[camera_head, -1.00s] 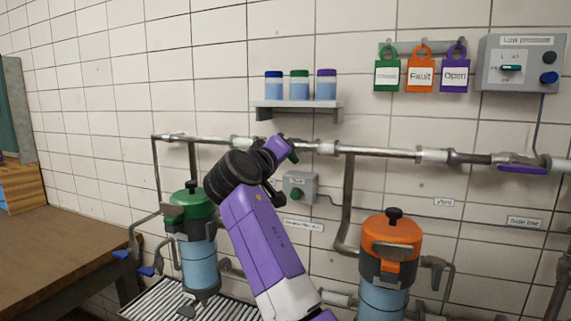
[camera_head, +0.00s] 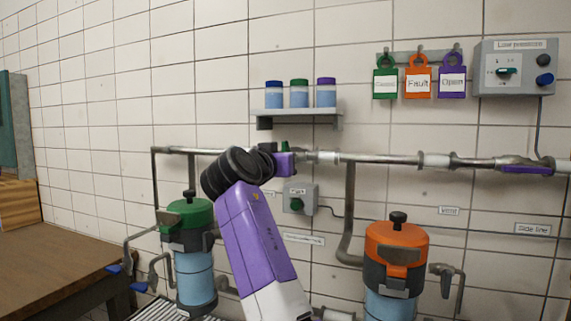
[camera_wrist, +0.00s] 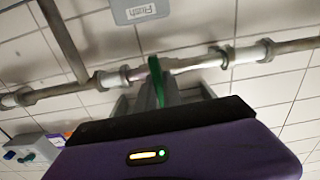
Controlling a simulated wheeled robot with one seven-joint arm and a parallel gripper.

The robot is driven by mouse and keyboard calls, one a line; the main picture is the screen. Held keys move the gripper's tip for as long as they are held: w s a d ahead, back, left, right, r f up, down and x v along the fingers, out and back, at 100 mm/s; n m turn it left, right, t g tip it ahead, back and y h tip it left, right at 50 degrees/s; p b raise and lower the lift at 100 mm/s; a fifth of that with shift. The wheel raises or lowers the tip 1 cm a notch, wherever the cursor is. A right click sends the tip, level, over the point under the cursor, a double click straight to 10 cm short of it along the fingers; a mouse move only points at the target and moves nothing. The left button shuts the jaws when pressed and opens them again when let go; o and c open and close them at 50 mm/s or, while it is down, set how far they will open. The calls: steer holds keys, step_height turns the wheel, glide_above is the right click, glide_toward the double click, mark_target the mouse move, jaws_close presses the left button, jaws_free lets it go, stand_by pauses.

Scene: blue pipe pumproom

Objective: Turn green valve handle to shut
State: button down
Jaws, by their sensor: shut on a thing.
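The green valve handle (camera_head: 285,146) is on the horizontal pipe (camera_head: 385,159) along the wall. In the head view only a small green piece shows above my gripper (camera_head: 285,161); the rest is hidden behind the gripper and wrist. In the wrist view the handle (camera_wrist: 157,82) is seen nearly edge-on, between the grey fingers of my gripper (camera_wrist: 160,96), and stands across the line of the pipe (camera_wrist: 195,64). My gripper is shut on the handle. The fingertips are partly hidden, so the exact contact does not show.
A "Flush" box (camera_head: 298,199) with a green knob sits just below the pipe. Green-topped (camera_head: 188,212) and orange-topped (camera_head: 396,235) canisters stand left and right of my arm. A shelf (camera_head: 297,116) with jars is above. A purple handle (camera_head: 525,169) is on the pipe at right.

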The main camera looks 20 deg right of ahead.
steer(key=shift+m, duration=0.4)
steer(key=c, duration=1.5)
jaws_free()
steer(key=b+v, duration=0.1)
steer(key=v, duration=0.7)
